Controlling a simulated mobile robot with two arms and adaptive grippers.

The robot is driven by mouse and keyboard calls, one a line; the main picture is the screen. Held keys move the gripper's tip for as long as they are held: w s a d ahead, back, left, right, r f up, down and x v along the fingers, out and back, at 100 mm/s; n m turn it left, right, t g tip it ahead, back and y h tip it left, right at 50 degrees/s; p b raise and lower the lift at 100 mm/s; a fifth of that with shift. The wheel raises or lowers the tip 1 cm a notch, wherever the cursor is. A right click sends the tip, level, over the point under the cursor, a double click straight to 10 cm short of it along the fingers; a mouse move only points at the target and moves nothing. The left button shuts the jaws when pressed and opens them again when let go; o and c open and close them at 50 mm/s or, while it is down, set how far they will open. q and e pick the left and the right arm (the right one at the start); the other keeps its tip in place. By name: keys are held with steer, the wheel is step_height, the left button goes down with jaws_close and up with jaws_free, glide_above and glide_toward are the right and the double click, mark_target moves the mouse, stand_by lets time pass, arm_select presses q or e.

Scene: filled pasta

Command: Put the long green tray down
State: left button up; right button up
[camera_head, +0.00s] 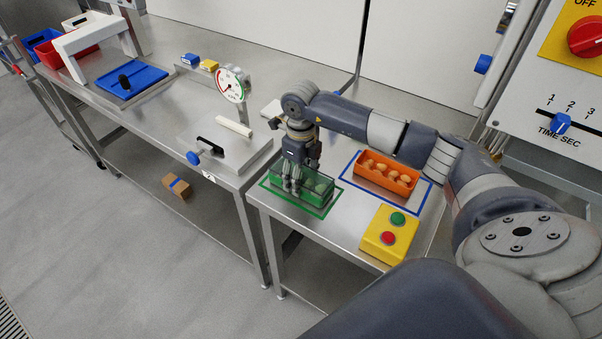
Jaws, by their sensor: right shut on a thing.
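The long green tray (318,196) is at the front table, within the green outlined rectangle (310,210). The fingers hide part of the tray. I cannot tell whether the tray's bottom touches the table or hangs just above it. My left gripper is not in view.
An orange tray (402,187) with several pasta pieces stands in the blue outline (425,203). A yellow button box (377,240) with green and red buttons stands in front. A metal machine with a gauge (232,84) stands on the left table. A cardboard box (177,187) is below.

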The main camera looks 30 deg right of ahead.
steer(key=shift+f, duration=0.1)
steer(key=o, duration=1.2)
steer(key=shift+r, duration=0.2)
steer(key=shift+w+r, duration=0.1)
steer(key=shift+r, duration=0.25)
step_height(320, 180, up, 11)
steer(key=shift+r+b, duration=0.1)
steer(key=shift+b, duration=1)
